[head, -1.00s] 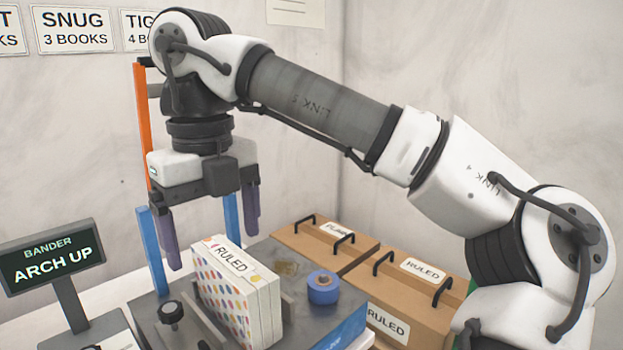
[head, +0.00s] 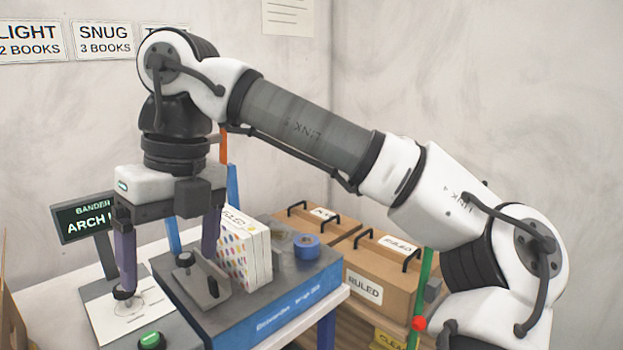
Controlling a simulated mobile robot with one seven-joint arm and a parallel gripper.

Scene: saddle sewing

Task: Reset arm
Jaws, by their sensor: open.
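My gripper (head: 168,272) is open, with its two purple fingers pointing down and wide apart. Nothing is between the fingers that I can see. A stack of books labelled RULED (head: 246,256), white with coloured dots, stands upright on the bander's grey top (head: 275,290). The gripper is to the left of the books and apart from them. My arm reaches across from the right.
A green button (head: 151,341) is at the front. Blue tape (head: 306,245) lies on the bander. Cardboard boxes with black handles (head: 385,262) stand at right. A green post with a red ball (head: 418,324) is nearby.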

